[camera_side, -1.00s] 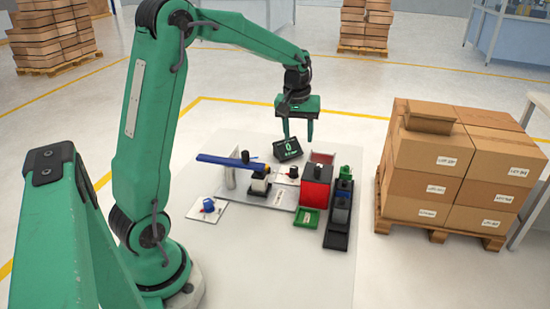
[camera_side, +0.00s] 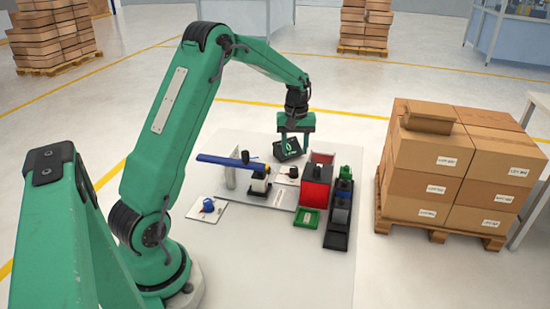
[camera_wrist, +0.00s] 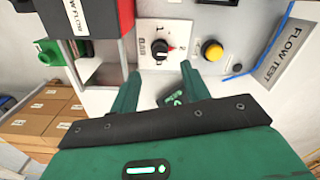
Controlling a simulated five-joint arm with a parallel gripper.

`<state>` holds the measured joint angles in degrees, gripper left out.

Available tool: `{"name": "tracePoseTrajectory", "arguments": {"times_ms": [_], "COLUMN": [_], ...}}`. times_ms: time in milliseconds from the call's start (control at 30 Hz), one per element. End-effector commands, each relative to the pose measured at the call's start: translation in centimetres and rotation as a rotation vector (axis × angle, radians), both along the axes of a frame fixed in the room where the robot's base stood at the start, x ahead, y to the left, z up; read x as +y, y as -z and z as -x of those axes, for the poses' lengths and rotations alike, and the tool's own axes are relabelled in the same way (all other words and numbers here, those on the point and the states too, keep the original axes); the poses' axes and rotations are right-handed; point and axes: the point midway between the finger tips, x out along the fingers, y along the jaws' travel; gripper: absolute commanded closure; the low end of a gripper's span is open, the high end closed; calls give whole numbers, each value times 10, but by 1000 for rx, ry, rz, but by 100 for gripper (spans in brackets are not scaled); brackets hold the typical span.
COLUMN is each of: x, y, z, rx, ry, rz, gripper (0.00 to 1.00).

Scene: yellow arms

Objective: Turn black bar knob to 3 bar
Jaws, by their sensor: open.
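In the side view my gripper (camera_side: 295,142) hangs above and behind the knob, in front of the dark display (camera_side: 288,153).
A red box (camera_side: 315,190) and a dark rack (camera_side: 340,215) stand right of the knob. A blue bar (camera_side: 228,161) lies to its left. A yellow button (camera_wrist: 212,50) and a "FLOW TEST" sign (camera_wrist: 287,50) are near the dial. Stacked cartons (camera_side: 450,170) stand farther right.

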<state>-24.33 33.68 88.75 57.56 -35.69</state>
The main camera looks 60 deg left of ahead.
Motion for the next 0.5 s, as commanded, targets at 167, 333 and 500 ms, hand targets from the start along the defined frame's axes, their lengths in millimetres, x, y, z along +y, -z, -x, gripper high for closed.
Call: {"name": "tracePoseTrajectory", "arguments": {"times_ms": [167, 333, 500], "x": [0, -1, 0], "y": [20, 41, 58], "z": [1, 1, 0], "rx": [3, 3, 2], "ry": [1, 1, 1], "rz": [2, 2, 1], "gripper": [54, 54, 54]}}
